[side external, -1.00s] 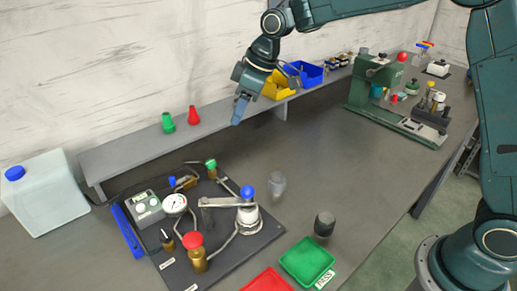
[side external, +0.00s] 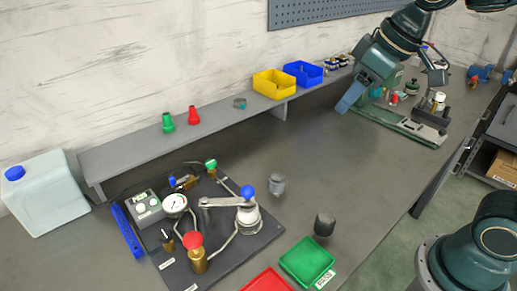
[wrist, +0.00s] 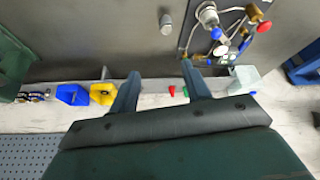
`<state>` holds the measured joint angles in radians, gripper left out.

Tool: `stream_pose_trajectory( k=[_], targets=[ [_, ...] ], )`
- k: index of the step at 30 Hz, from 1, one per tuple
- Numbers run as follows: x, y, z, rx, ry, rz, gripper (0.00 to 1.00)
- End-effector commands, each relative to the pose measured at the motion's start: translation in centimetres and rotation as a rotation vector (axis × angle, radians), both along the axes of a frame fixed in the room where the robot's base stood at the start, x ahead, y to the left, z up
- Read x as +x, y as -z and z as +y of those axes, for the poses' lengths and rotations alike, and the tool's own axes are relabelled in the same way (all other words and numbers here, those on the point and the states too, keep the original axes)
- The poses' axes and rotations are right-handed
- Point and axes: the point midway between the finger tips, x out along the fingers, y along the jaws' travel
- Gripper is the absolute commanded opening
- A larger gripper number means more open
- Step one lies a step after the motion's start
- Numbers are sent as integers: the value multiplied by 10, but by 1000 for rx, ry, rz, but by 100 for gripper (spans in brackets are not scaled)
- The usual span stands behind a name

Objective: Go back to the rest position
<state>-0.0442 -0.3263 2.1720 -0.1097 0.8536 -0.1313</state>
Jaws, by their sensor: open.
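My gripper (side external: 346,102) hangs in the air at the upper right of the side view, in front of the green press-like machine (side external: 400,122), and hides part of it. It points down and to the left. In the wrist view my gripper (wrist: 160,70) has its two fingers well apart, with nothing between them but the shelf edge and bench beyond.
The shelf (side external: 140,160) carries a yellow bin (side external: 272,84), a blue bin (side external: 303,73), green and red cones and a small ring (side external: 240,103). A valve-and-gauge board (side external: 235,255), a grey cylinder (side external: 277,185), a dark cylinder (side external: 324,225) and a green tray (side external: 307,262) occupy the bench.

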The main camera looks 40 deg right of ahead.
Motion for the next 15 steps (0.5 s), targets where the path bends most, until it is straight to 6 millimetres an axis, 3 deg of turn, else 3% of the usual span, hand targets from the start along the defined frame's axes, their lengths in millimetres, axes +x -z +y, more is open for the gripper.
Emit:
stream_pose_trajectory(
  k=[9, 15],
  targets=[
    [-74, 12, -21, 17, 152, -28, 48],
    [-108, 26, -30, 27, 230, -39, 48]
  ],
)
